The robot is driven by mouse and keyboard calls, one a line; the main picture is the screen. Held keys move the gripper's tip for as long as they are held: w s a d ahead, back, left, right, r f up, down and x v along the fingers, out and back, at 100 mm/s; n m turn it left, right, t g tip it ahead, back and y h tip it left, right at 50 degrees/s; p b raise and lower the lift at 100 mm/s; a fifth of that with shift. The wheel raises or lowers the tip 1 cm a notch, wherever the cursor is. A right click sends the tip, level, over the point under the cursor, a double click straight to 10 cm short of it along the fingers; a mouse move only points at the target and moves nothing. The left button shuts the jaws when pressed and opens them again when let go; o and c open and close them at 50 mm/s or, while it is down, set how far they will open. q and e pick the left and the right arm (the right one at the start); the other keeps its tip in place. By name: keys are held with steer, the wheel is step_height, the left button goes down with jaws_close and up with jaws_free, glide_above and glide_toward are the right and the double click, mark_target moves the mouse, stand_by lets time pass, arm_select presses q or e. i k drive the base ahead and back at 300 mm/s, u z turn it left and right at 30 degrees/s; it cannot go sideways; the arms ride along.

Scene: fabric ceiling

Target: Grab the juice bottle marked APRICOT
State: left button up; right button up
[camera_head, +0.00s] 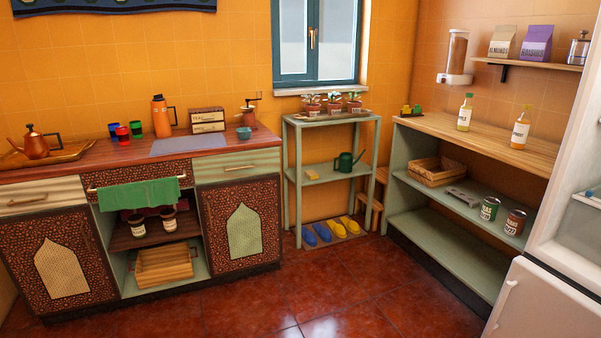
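Two juice bottles stand upright on the wooden top of the shelf unit at the right. The right bottle (520,128) holds orange juice and has a white label and a yellow-orange cap. The label print is too small to read for certain, so I cannot tell from the lettering which one says APRICOT. Neither of my grippers shows in the head view.
The wooden top (438,126) is clear around the bottles. A wall shelf (540,65) with bags hangs above them. A white fridge (535,300) stands open at the right, close to the unit. Red tiled floor (330,280) lies free in front.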

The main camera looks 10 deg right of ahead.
mark_target(523, 123)
steer(key=z, duration=0.15)
steer(key=i, duration=2.4)
steer(key=z, duration=1)
steer(key=i, duration=2.55)
steer(key=z, duration=1.05)
